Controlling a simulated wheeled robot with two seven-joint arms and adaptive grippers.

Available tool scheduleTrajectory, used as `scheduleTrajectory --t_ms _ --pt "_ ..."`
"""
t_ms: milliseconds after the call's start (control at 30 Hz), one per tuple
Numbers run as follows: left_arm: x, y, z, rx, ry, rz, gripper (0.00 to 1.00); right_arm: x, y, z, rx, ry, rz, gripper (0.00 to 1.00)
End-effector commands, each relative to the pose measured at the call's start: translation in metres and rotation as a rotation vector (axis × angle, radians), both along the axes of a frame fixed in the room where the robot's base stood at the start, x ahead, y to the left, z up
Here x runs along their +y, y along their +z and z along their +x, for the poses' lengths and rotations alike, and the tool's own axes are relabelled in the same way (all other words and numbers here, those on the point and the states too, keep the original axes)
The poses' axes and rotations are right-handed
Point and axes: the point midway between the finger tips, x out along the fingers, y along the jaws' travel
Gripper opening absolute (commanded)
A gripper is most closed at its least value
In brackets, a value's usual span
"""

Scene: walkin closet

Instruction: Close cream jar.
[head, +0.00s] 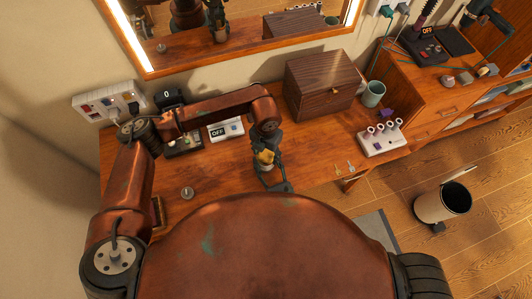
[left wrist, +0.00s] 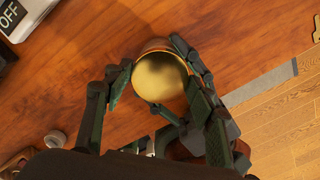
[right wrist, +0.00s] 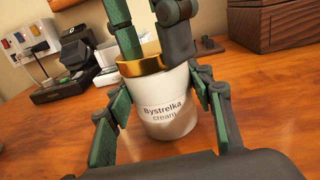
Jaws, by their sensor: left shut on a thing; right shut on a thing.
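The cream jar (right wrist: 165,112) is a white cup with "Bystrelka cream" on its side, standing upright on the wooden table. Its gold lid (right wrist: 142,66) is at the jar's mouth; whether it is fully seated I cannot tell. The lid fills the middle of the left wrist view (left wrist: 160,76) and is small in the head view (head: 265,156). My left gripper (left wrist: 155,85) comes from above and is shut on the lid, fingers on opposite sides. My right gripper (right wrist: 163,105) is shut around the jar's body from both sides. The fingers hide parts of both.
A dark wooden box (head: 318,84) and a teal mug (head: 373,93) stand at the back right. A white rack (head: 382,137) is near the right edge. A small metal item (head: 187,193) lies left. The table's front edge is close to the jar.

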Motion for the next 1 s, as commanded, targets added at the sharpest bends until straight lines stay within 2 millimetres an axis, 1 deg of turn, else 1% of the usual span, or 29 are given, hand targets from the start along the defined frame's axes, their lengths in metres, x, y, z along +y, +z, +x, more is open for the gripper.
scheduleTrajectory --t_ms 67,200,333,367,500,533,800,1000 --pt "0.0006 0.0005 0.0010 -0.003 -0.115 0.003 0.22 0.0003 -0.0009 -0.0004 0.002 0.001 -0.001 0.00" --pt "0.0005 0.0003 0.0009 -0.002 -0.401 0.003 0.22 0.0003 -0.0008 -0.0004 0.002 0.001 -0.001 0.00" --pt "0.0005 0.0001 0.0009 -0.002 -0.633 0.003 0.22 0.0003 -0.0008 -0.0004 0.002 0.001 -0.001 0.00" --pt "0.0005 0.0001 0.0007 0.000 -0.674 0.002 0.22 0.0003 -0.0008 -0.0004 0.002 0.001 -0.001 0.00" --pt "0.0002 -0.0004 0.0001 0.001 -0.672 0.000 0.22 0.0002 -0.0008 -0.0004 0.002 0.001 -0.001 0.00" --pt "0.0002 -0.0004 0.0001 0.001 -0.671 0.000 0.52 0.0002 -0.0008 -0.0004 0.002 0.001 -0.001 0.00" --pt "0.0001 -0.0004 0.0001 0.000 -0.670 0.000 0.70 0.0002 -0.0008 -0.0004 0.002 0.001 -0.001 0.00" --pt "0.0000 -0.0004 0.0000 0.000 -0.669 0.000 0.71 0.0002 -0.0008 -0.0004 0.002 0.001 -0.001 0.00"
